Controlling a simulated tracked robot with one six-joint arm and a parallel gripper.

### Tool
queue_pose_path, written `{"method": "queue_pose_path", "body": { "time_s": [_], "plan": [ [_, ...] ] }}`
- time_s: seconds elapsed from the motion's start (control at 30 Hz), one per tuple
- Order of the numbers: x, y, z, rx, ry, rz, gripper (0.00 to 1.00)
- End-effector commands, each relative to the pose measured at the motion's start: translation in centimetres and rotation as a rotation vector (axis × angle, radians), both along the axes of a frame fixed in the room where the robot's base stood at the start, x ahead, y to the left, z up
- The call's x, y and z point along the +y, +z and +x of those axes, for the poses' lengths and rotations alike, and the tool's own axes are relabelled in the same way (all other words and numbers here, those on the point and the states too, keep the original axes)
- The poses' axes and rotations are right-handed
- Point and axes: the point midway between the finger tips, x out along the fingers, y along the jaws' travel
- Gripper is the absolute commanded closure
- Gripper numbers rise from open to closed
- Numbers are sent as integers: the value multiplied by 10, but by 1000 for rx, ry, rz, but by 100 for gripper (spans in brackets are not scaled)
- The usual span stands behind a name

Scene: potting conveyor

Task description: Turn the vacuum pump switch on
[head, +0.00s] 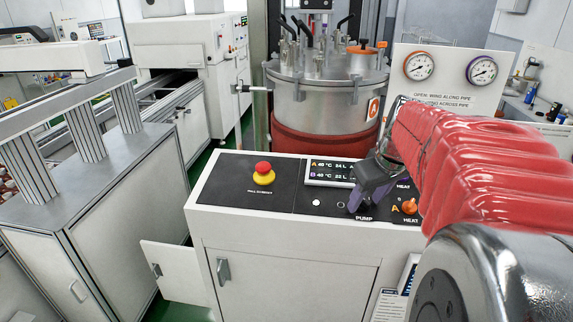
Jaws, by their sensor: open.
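The control panel (300,211) is a dark plate on top of a white cabinet. A PUMP label (364,217) shows near its front edge, just below my gripper (362,204). The pump switch itself cannot be made out; my gripper covers the area above the label. My gripper is dark with purple parts, open, and points down at the panel from the upper right. I cannot tell whether it touches the panel. No object shows between its fingers.
A red emergency button (263,168) on a yellow base stands at the panel's left. An orange heat knob (409,206) is right of my gripper. A display (331,172) lies behind. A steel tank (325,105) and two gauges (420,66) stand beyond. A cabinet door (176,271) hangs open.

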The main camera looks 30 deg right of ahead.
Motion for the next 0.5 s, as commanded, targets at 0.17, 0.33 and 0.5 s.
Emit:
{"method": "queue_pose_path", "body": {
  "time_s": [0.17,0.33,0.5],
  "plan": [
    [0,0,0,0,0,0,61],
    [0,0,0,0,-1,-1,73],
    [0,1,0,0,-1,-1,85]
  ]
}}
